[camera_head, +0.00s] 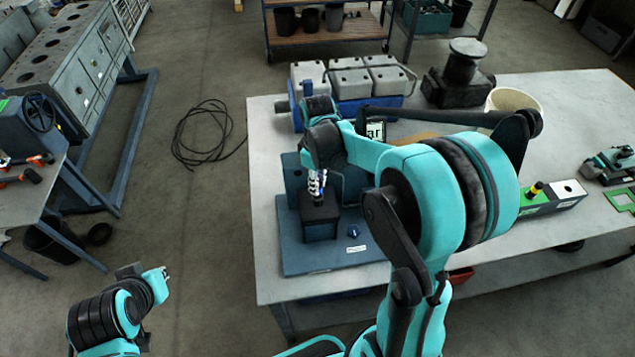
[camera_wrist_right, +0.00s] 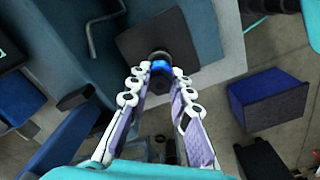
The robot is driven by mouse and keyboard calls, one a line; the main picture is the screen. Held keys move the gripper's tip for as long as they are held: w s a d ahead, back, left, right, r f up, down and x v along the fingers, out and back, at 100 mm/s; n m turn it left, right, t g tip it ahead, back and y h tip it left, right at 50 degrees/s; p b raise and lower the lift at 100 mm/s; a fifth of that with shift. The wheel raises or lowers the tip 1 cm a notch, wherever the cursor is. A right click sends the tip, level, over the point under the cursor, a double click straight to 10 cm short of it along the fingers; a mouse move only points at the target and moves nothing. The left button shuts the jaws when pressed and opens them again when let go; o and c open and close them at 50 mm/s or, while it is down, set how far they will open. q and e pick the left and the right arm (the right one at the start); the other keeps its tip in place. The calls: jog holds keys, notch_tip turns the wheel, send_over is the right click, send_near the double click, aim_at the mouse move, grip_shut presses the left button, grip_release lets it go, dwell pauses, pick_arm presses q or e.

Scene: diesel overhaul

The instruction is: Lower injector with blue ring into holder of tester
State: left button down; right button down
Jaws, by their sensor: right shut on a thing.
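The injector shows in the right wrist view as a dark round body with a blue ring (camera_wrist_right: 160,67), between the fingertips of my right gripper (camera_wrist_right: 159,80). In the head view my right gripper (camera_head: 317,183) points down, shut on the injector, just above the dark block-shaped holder (camera_head: 320,222) of the tester. The holder's dark top (camera_wrist_right: 187,38) lies behind the injector in the wrist view. I cannot tell whether the injector's lower end is inside the holder. The tester's blue base plate (camera_head: 290,257) lies on the table. My left gripper (camera_head: 160,275) is at the lower left, away from the table; its opening is unclear.
The pale table (camera_head: 265,145) holds grey-topped units (camera_head: 350,80) at the back, a dark cylinder on a block (camera_head: 460,75) and a cream bucket (camera_head: 515,101). A small blue knob (camera_head: 353,231) sits by the holder.

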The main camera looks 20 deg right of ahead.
jog(key=shift+f, duration=0.1)
jog(key=shift+f+b, duration=1.15)
jog(key=shift+f, duration=0.1)
jog(key=c, duration=0.9)
grip_release()
jog(key=shift+r, duration=0.1)
jog(key=shift+r+p, duration=2.5)
jog(key=shift+r, duration=0.95)
